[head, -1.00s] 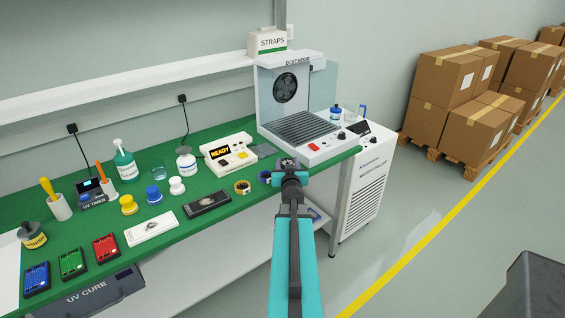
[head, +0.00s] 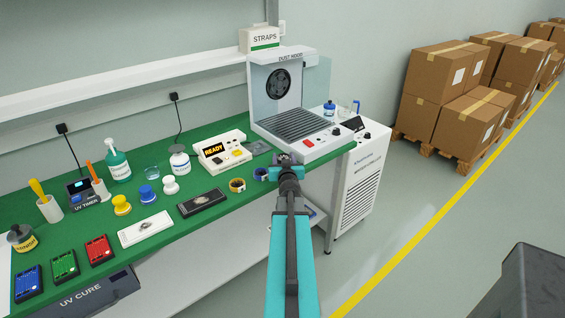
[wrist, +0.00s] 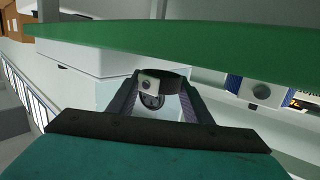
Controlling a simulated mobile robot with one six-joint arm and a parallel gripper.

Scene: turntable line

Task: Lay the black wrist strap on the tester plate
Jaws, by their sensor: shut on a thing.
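My gripper (head: 286,163) is at the front edge of the green bench, before the dust hood. In the wrist view its two fingers (wrist: 152,92) are shut on the black wrist strap (wrist: 172,78), a dark loop with a metal snap. In the head view the strap is small and mostly merged with the gripper. The white tester (head: 222,151), its display reading READY, stands on the bench left of the gripper. A flat grey plate (head: 258,147) lies at its right side; I cannot tell for sure that it is the tester plate.
A blue strap (head: 260,174) and a yellow strap (head: 237,185) lie near the bench edge, left of my gripper. The blue one also shows in the wrist view (wrist: 255,92). The dust hood (head: 299,125) stands behind. Bottles and trays fill the bench's left part.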

